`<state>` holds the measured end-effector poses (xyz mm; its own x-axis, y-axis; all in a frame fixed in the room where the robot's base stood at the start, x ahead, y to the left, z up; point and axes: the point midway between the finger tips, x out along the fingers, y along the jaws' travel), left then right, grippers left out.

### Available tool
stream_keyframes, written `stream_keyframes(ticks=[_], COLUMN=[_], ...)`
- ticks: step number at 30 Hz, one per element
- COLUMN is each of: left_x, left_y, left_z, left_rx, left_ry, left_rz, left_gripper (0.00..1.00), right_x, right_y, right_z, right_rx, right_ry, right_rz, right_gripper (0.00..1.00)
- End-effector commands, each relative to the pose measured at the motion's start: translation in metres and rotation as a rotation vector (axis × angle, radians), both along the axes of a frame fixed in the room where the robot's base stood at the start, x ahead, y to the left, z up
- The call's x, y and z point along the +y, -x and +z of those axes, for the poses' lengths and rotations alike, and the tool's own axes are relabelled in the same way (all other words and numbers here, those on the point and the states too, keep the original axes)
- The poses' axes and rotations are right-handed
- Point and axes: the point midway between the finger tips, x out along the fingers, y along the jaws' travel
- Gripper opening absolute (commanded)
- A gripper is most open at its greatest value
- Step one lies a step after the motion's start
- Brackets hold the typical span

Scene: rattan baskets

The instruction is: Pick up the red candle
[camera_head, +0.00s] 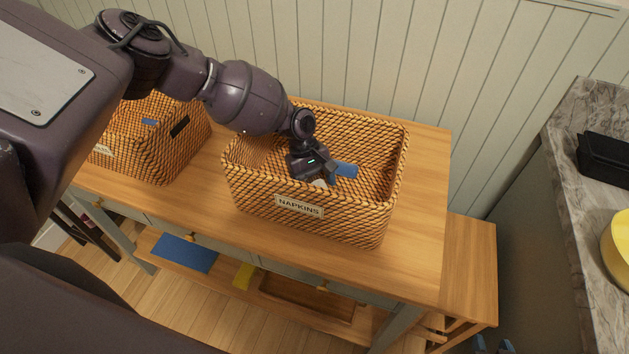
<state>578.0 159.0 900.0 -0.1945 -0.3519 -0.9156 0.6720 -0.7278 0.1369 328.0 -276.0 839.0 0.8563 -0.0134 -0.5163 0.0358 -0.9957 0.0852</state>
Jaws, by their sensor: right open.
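I see no red candle in the head view. A blue item (346,169) lies in the basket just right of the fingers. A small whitish item (319,183) shows beside the fingertips; I cannot tell what it is. The front wall and the gripper hide part of the basket's floor.
The basket stands on a wooden table (420,250). A second rattan basket (150,160) stands left, partly behind my arm, holding blue and black items. A blue item (185,252) and a yellow item (244,276) lie below. A marble counter (590,130) is right.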

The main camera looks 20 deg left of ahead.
Motion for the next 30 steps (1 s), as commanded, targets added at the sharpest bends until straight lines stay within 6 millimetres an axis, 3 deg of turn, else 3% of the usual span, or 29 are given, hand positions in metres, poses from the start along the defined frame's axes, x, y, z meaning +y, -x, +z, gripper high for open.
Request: stream_keyframes(ticks=[1,9,11,20,26,30], left_x=[0.0,0.0,0.0,0.0,0.0,0.0], left_y=[0.0,0.0,0.0,0.0,-0.001,-0.001], left_z=[0.0,0.0,0.0,0.009,0.043,0.079], left_rx=[0.0,0.001,0.0,0.001,-0.002,-0.001], left_ry=[0.0,0.001,0.0,0.002,0.003,0.003], left_rz=[0.0,0.0,0.0,0.001,-0.001,0.0], left_gripper=[0.61,0.2,0.16,0.16,0.16,0.16], right_x=[0.0,0.0,0.0,0.0,0.0,0.0], right_y=[0.0,0.0,0.0,0.0,0.0,0.0], right_z=[0.0,0.0,0.0,0.001,0.003,0.004], right_rx=[0.0,0.001,0.001,0.001,0.0,0.0], right_ry=[0.0,0.0,0.0,0.0,0.001,0.001], right_rz=[0.0,0.0,0.0,0.0,-0.001,-0.001], right_gripper=[0.43,0.43,0.43,0.43,0.43,0.43])
